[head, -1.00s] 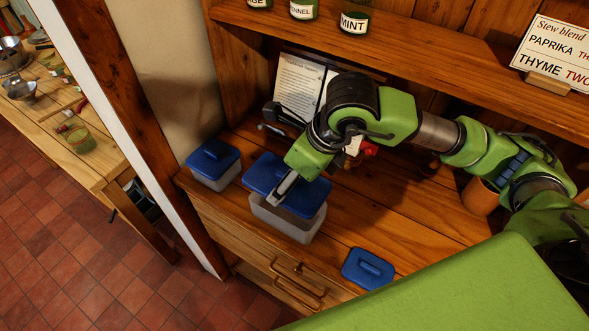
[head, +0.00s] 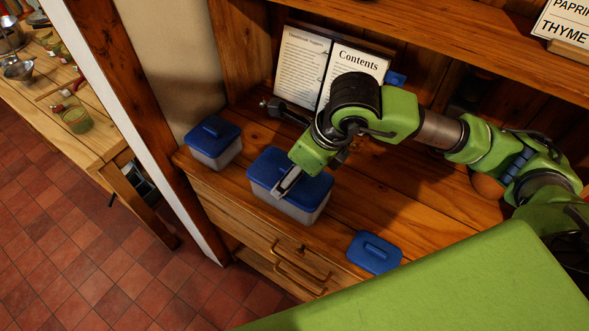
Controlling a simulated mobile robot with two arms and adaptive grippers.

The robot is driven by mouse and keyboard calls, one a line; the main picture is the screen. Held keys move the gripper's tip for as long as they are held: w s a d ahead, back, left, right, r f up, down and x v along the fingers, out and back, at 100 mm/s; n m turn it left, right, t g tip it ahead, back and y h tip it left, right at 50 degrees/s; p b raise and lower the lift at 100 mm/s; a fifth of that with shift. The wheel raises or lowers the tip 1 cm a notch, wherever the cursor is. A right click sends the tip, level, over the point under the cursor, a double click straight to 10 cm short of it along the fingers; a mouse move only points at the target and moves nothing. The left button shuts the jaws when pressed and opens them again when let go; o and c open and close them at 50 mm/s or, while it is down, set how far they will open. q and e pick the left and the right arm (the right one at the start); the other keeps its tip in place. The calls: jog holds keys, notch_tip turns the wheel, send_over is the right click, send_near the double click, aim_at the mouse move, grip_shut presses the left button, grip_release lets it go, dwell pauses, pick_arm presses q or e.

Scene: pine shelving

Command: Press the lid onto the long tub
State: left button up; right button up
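The long tub (head: 311,214) is pale and translucent and stands on the wooden shelf near its front edge. A blue lid (head: 315,186) lies over its top and looks level and close to the rim. I cannot tell whether every edge is seated. I cannot see whether the fingers are shut together or around a handle. My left gripper is not in view.
A smaller tub (head: 217,153) with a blue lid stands to the left. A loose blue lid (head: 374,252) lies at the shelf's front right. An open book (head: 328,70) leans at the back, with a dark object (head: 285,112) before it. Bare wood lies right of the long tub.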

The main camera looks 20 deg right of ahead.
jog(key=shift+b, duration=0.8)
dwell(1.2)
jog(key=shift+f+b, duration=0.55)
jog(key=shift+b, duration=0.65)
dwell(1.0)
dwell(0.3)
jog(key=o, duration=1)
jog(key=shift+o, duration=0.3)
jog(key=shift+o, duration=1)
